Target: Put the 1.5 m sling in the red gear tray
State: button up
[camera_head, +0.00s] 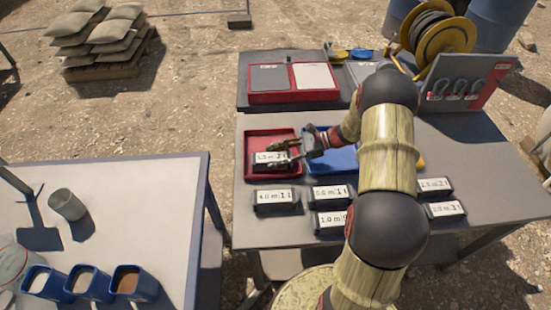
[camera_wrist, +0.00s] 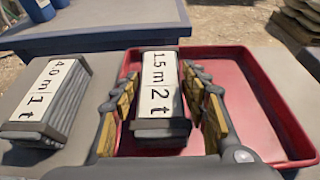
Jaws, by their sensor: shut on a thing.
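The 1.5 m sling (camera_wrist: 160,90), a dark block with a white label reading "1.5 m 2 t", sits between the fingers of my gripper (camera_wrist: 162,105). My gripper is shut on it. In the head view the sling (camera_head: 270,158) is over the front part of the red gear tray (camera_head: 285,135), with my gripper (camera_head: 290,152) at its right end. In the wrist view the red tray (camera_wrist: 270,120) spreads behind and to the right of the sling. I cannot tell whether the sling touches the tray floor.
A 4.0 m sling (camera_head: 274,200) lies just in front of the red tray; it also shows in the wrist view (camera_wrist: 50,100). Several other labelled slings lie on the grey table (camera_head: 245,225). A blue tray (camera_head: 340,160) adjoins on the right. A white table (camera_head: 130,190) stands left across a gap.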

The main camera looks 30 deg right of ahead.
jog(key=o, duration=1.4)
jog(key=shift+o, duration=0.2)
